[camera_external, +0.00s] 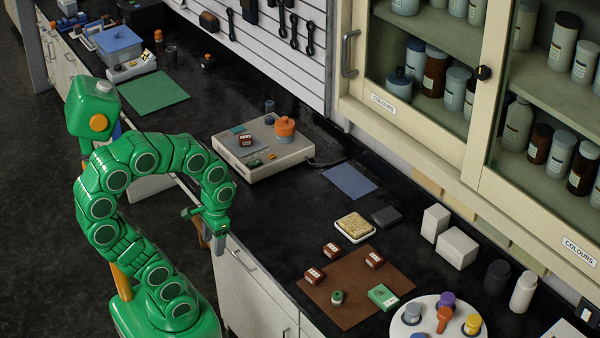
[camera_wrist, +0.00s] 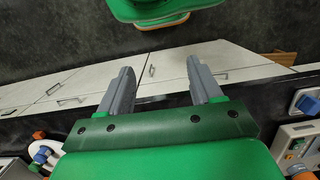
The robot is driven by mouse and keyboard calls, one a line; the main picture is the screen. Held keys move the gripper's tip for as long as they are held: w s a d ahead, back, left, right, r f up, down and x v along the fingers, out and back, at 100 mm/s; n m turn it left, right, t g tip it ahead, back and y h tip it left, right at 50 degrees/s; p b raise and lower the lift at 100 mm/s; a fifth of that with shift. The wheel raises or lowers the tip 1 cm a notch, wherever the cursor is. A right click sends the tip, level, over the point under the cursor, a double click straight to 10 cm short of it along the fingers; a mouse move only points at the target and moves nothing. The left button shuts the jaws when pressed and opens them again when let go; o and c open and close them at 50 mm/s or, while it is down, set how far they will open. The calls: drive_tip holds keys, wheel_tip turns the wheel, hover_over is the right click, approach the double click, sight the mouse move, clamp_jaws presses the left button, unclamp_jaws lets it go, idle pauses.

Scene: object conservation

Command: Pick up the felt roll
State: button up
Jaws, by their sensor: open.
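No thing is clearly recognisable as the felt roll. A small green upright cylinder (camera_external: 337,298) on the brown mat (camera_external: 346,318) may be it, but it is too small to tell. My gripper (camera_external: 204,228) hangs at the counter's front edge, left of the brown mat and well apart from it. In the wrist view my gripper (camera_wrist: 161,72) has its two grey fingers spread with nothing between them. Cabinet fronts and floor lie beyond them.
Dark red labelled blocks (camera_external: 332,250) and a green box (camera_external: 383,297) share the mat. A white round tray (camera_external: 400,327) holds coloured-topped bottles. A sponge-like block (camera_external: 355,226), a beige device (camera_external: 262,165) and glass-fronted cabinets (camera_external: 420,60) stand behind. Counter left of the mat is clear.

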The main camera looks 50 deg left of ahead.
sight(337, 296)
drive_tip(key=w+d+f+m+t+y, duration=0.1)
drive_tip(key=w+d+f+m+y, duration=0.1)
drive_tip(key=w+m+y, duration=0.3)
drive_tip(key=w+d+f+m+t+y, duration=0.1)
drive_tip(key=w+d+f+m, duration=0.1)
drive_tip(key=w+m, duration=0.35)
drive_tip(key=w+d+f+m+t+y, duration=0.1)
drive_tip(key=w+d+f+m+y, duration=0.15)
drive_tip(key=w, duration=0.45)
drive_tip(key=w+d+f+m+t, duration=0.1)
drive_tip(key=d+f+m+t, duration=0.2)
drive_tip(key=d+m, duration=0.2)
drive_tip(key=w+d+f+m+t, duration=0.1)
drive_tip(key=d+m, duration=0.4)
drive_tip(key=d, duration=0.6)
drive_tip(key=w+d+f+m+t, duration=0.1)
drive_tip(key=d+f+m+t, duration=0.3)
drive_tip(key=d, duration=0.4)
drive_tip(key=shift+f+m+t+h, duration=0.25)
drive_tip(key=shift+f+m+t, duration=0.05)
drive_tip(key=shift+m+t, duration=0.35)
drive_tip(key=shift+r+x, duration=0.15)
drive_tip(key=shift+x, duration=1.75)
drive_tip(key=shift+r+x, duration=0.1)
drive_tip(key=shift+x, duration=1.8)
drive_tip(key=shift+w, duration=0.1)
drive_tip(key=c, duration=1)
